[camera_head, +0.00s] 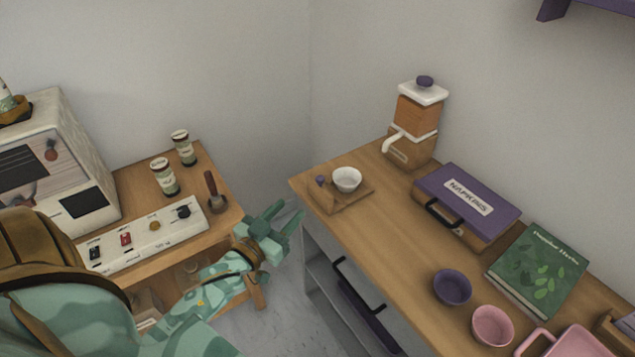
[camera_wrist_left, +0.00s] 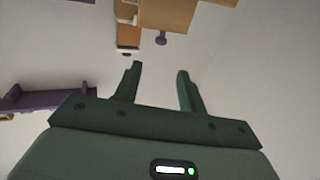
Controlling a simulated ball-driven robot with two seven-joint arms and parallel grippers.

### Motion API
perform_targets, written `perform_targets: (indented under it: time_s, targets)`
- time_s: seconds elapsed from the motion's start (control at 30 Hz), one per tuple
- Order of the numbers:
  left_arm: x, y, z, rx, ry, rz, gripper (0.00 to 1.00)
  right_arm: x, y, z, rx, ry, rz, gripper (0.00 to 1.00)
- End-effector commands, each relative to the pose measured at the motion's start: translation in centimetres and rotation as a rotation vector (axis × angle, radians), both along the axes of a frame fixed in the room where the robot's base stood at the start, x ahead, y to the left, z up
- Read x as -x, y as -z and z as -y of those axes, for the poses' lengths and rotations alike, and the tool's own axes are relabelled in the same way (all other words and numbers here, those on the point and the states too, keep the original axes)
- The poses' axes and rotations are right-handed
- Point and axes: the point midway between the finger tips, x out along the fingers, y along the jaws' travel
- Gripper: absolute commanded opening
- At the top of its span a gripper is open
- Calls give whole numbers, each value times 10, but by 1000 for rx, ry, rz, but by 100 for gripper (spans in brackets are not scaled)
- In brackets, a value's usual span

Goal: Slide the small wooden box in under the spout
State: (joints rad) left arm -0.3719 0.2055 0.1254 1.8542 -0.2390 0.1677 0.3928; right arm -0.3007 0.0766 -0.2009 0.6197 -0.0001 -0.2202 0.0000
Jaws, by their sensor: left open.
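The small wooden box (camera_head: 340,201) lies low and flat near the left end of the right counter. It has a purple knob at its left corner, and a white bowl (camera_head: 347,180) sits on or in it. The white spout (camera_head: 393,142) juts left from the wooden dispenser (camera_head: 412,145), behind and right of the box, with a gap between. My left gripper (camera_head: 284,214) is open and empty, left of the counter's end and apart from the box. The left wrist view shows its open jaws (camera_wrist_left: 160,70), with a purple knob (camera_wrist_left: 161,38) on a wooden piece beyond. My right gripper is out of view.
A purple-lidded napkin box (camera_head: 467,204), a green book (camera_head: 538,269), a purple bowl (camera_head: 452,287) and a pink bowl (camera_head: 492,326) stand along the right counter. Two jars and a white machine stand on the left counter. Bare wood lies between box and dispenser.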

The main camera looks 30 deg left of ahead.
Motion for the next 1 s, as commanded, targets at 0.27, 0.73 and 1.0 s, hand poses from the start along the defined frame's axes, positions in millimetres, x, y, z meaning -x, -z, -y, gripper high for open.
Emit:
perform_targets:
  time_s: [0.27, 0.73, 1.0]
  targets:
    - [-73, 1, 0, -3, 0, 0, 41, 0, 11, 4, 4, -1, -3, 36]
    - [-139, 1, 0, -2, -1, -4, 41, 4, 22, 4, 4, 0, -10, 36]
    - [-140, 0, 0, -2, -1, -3, 38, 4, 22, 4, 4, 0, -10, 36]
